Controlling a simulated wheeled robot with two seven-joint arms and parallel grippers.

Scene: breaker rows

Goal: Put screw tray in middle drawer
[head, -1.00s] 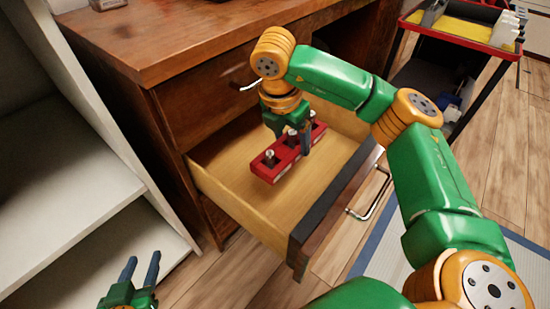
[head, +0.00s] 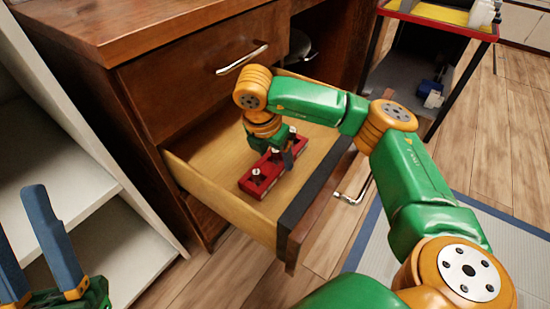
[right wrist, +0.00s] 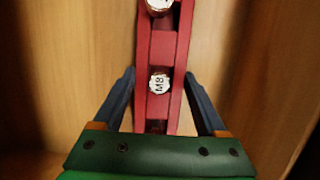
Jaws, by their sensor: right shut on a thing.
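The red screw tray (head: 259,180) is long and narrow, with silver-topped screws standing in it. It is inside the pulled-out wooden drawer (head: 222,206), low over the drawer floor; I cannot tell whether it touches. My right gripper (head: 277,158) reaches down from above and is shut on the tray. In the right wrist view, the tray (right wrist: 163,50) runs between the two dark fingers (right wrist: 160,80), and a screw top marked M8 shows. My left gripper (head: 18,212) is at the lower left, empty, with its blue fingers apart.
A closed drawer with a silver handle (head: 242,59) is above the open one. White shelves (head: 75,185) stand at left. A cart with a red-rimmed top (head: 440,20) stands at the back right. Drawer floor around the tray is bare.

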